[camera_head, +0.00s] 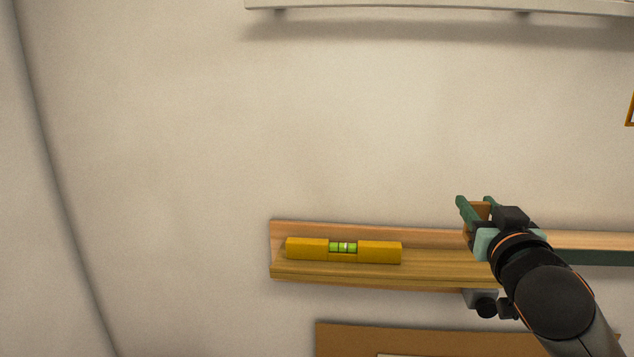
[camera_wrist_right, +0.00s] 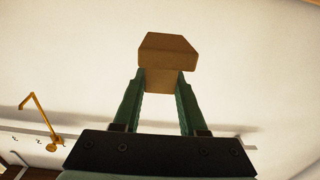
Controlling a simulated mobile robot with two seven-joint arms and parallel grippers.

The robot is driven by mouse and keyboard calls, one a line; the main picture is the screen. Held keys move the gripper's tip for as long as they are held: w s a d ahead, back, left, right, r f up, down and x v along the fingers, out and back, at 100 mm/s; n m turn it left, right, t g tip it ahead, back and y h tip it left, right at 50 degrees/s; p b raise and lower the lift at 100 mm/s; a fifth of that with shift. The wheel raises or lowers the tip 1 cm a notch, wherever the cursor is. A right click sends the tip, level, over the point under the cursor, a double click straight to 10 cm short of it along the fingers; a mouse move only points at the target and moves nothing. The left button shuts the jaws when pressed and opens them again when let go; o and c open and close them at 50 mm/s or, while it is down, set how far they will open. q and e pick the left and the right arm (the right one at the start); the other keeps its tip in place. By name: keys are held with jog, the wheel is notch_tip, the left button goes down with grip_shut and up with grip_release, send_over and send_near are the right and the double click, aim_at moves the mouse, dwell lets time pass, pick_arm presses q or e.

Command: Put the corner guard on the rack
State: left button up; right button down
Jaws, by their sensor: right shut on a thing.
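My right gripper (camera_head: 476,201) is shut on a small brown block-like piece, the corner guard (camera_head: 481,211). In the right wrist view the corner guard (camera_wrist_right: 168,50) sits between the green fingertips, its wider part beyond them. In the head view the gripper is in front of or just above a long wooden wall ledge (camera_head: 440,260), which may be the rack; the gap between them cannot be judged. My right arm hides part of the ledge. My left gripper is in neither view.
A yellow spirit level (camera_head: 378,252) lies on the ledge's left part. A white shelf or rail (camera_head: 440,6) runs along the top. A brown board (camera_head: 350,335) is below the ledge. A brass-coloured hook-like piece (camera_wrist_right: 38,118) shows in the right wrist view.

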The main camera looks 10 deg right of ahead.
jog(key=s+a+f+n+y, duration=0.1)
jog(key=s+a+f, duration=0.2)
jog(key=f, duration=0.4)
jog(key=s+a+f+n+y, duration=0.1)
jog(key=s+a+f, duration=0.3)
jog(key=f, duration=0.4)
jog(key=s+a+f+y, duration=0.2)
jog(key=s+a+f, duration=0.1)
jog(key=f, duration=0.4)
jog(key=shift+s+a+f+n, duration=0.4)
jog(key=shift+s, duration=0.15)
jog(key=shift+a, duration=0.1)
